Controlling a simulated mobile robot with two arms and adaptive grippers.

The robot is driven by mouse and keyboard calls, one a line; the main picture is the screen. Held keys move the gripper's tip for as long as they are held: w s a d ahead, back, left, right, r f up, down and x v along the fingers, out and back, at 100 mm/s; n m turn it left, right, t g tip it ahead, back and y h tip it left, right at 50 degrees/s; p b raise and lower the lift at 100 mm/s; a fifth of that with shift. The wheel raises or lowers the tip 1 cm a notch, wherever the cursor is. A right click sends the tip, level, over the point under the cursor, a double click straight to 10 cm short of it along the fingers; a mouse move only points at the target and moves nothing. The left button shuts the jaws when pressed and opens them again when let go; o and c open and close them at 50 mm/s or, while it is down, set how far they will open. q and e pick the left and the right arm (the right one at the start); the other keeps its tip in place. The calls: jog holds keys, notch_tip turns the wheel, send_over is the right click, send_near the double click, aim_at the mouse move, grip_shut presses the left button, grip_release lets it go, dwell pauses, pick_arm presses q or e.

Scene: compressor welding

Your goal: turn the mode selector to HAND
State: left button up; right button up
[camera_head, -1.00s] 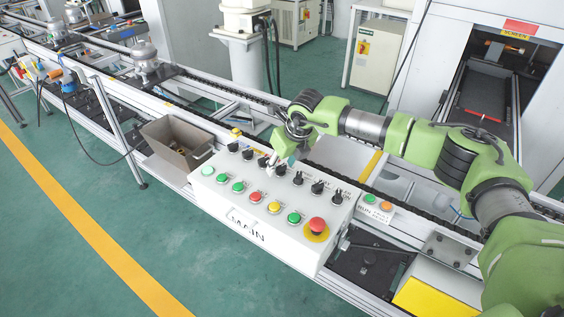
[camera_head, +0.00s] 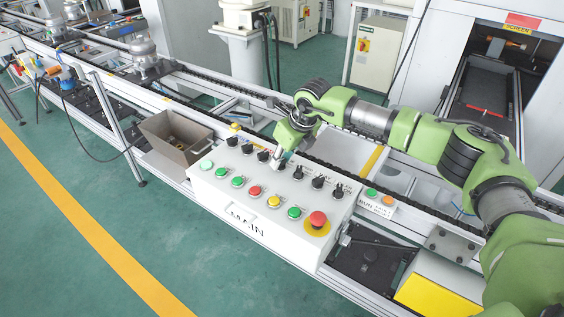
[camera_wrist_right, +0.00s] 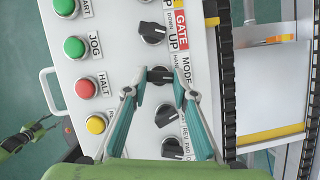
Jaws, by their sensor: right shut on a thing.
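The white control panel (camera_head: 277,219) carries a row of black selector knobs along its far side and coloured buttons nearer. In the right wrist view the mode selector (camera_wrist_right: 160,75) is the black knob beside the MODE label, with its bar lying roughly across the picture. My right gripper (camera_wrist_right: 154,93) is shut on this knob, one teal finger on each side. In the head view the right gripper (camera_head: 280,158) comes down onto the knob row and hides that knob. A green and black part at the wrist view's lower left may be my left gripper (camera_wrist_right: 27,132); its fingers are unclear.
Neighbouring knobs sit close by: the GATE knob (camera_wrist_right: 152,32) and the REV/FWD knob (camera_wrist_right: 167,116). A red emergency button (camera_head: 318,219) is at the panel's near right corner. A grey bin (camera_head: 178,139) stands left of the panel. The conveyor runs behind.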

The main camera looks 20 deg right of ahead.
jog(key=n+b, duration=0.1)
jog(key=n+y+b, duration=0.1)
jog(key=n, duration=0.1)
jog(key=shift+w+d+f+g+b, duration=0.1)
jog(key=shift+w+f+g+b, duration=0.05)
jog(key=shift+g+b, duration=0.2)
jog(key=shift+d+n+g+y+b, duration=0.1)
jog(key=shift+n+g+y+b, duration=0.3)
jog(key=shift+n, duration=0.6)
jog(key=shift+n+g+y+b, duration=0.1)
jog(key=shift+n+y+b, duration=0.1)
jog(key=shift+n+b, duration=0.6)
jog(key=shift+r+n, duration=0.2)
jog(key=shift+n, duration=0.1)
jog(key=o, duration=1.1)
jog(key=v, duration=1.2)
jog(key=shift+w, duration=0.1)
